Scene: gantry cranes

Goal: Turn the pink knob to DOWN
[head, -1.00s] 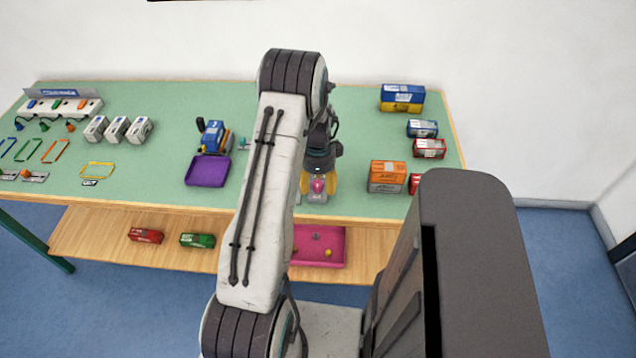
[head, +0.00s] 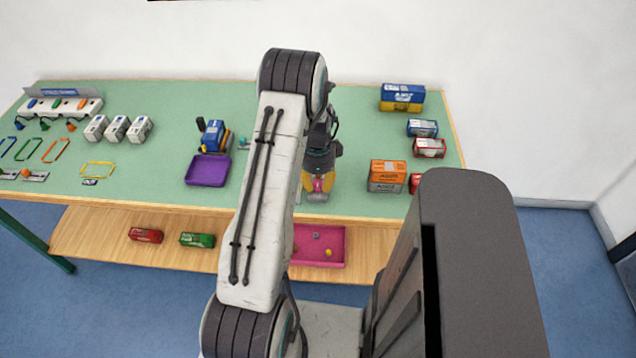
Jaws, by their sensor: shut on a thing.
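The pink knob (head: 318,185) sits on a small grey base (head: 317,197) near the front edge of the green table, right of my arm. My gripper (head: 318,188) comes down over it from above, its yellow fingers closed on the knob. The fingers hide much of the knob. The knob's pointing direction and any DOWN mark are too small or hidden to tell.
Orange and grey boxes (head: 387,176) stand close to the right of my gripper. A purple tray (head: 207,170) and a blue machine (head: 214,138) are to the left. A pink tray (head: 320,246) lies on the lower shelf. The table behind the gripper is partly clear.

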